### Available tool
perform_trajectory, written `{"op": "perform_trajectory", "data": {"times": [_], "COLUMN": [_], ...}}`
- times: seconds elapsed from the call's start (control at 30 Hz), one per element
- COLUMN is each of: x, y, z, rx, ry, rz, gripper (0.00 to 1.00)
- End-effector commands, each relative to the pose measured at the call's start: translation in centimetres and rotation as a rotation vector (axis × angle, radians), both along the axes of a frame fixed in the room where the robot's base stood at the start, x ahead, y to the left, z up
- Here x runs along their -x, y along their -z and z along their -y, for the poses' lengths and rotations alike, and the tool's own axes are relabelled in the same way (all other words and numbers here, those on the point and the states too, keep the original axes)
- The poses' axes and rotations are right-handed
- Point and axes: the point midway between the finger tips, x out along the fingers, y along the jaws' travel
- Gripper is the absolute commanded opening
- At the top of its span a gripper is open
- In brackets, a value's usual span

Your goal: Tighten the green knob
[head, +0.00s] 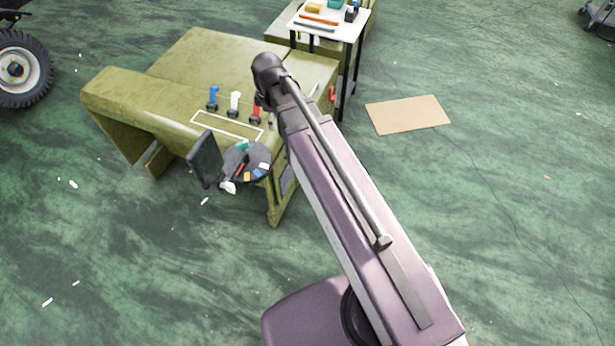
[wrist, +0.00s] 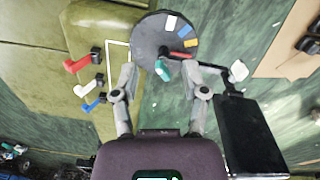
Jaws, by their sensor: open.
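The green knob (wrist: 163,70) shows in the wrist view at the near edge of a round dark disc (wrist: 150,38). It is teal and small. In the head view the green knob (head: 242,146) is at the upper left of the disc (head: 234,158), at the workbench's front. My gripper (wrist: 158,76) is open in the wrist view, one finger on either side of the knob's place in the picture. The fingers look apart from the knob; the height gap is hard to tell. In the head view I cannot make out the fingers.
Red, white and blue levers (wrist: 75,65) stand on the olive workbench (head: 200,65). A dark panel (head: 205,160) with a white piece (head: 228,187) is close beside the disc. A white table (head: 335,22) stands behind. Cardboard (head: 408,115) lies on the open green floor.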

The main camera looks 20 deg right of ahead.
Motion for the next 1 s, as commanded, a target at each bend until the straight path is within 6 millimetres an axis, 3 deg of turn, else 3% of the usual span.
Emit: {"op": "perform_trajectory", "data": {"times": [0.57,1.0], "x": [2.3,4.1], "y": [0.4,2.6], "z": [3.4,5.7], "rx": [-0.018,-0.034], "ry": [0.447,0.783], "rz": [0.009,0.015], "gripper": [0.57,0.57]}}
